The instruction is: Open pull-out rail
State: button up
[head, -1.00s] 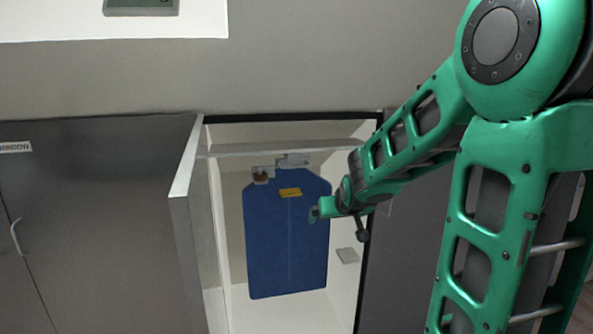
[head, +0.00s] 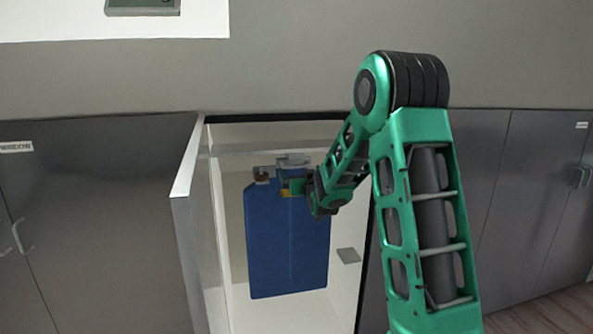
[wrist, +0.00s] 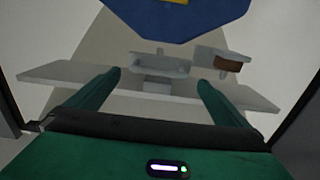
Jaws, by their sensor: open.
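The pull-out rail appears as a pale bar (head: 240,150) across the upper part of an open cabinet, with a grey bracket-like piece (head: 293,161) below it. In the wrist view this grey piece (wrist: 160,62) lies ahead, between the lines of my two green fingers. My gripper (head: 288,184) is inside the cabinet opening, just below the grey piece, in front of the top of a blue garment bag (head: 285,245). It is open, and nothing shows held between the fingers (wrist: 160,84). I cannot tell whether the fingers touch the rail.
The cabinet door (head: 183,190) stands open on the left. A small brown-and-white piece (head: 262,174) sits beside the grey bracket. A yellow tag (head: 287,192) on the bag is partly hidden by my gripper. A grey plate (head: 348,255) is on the right inner wall. Closed cabinets flank the opening.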

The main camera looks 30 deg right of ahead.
aim_at(297, 167)
jog(key=shift+x, duration=3)
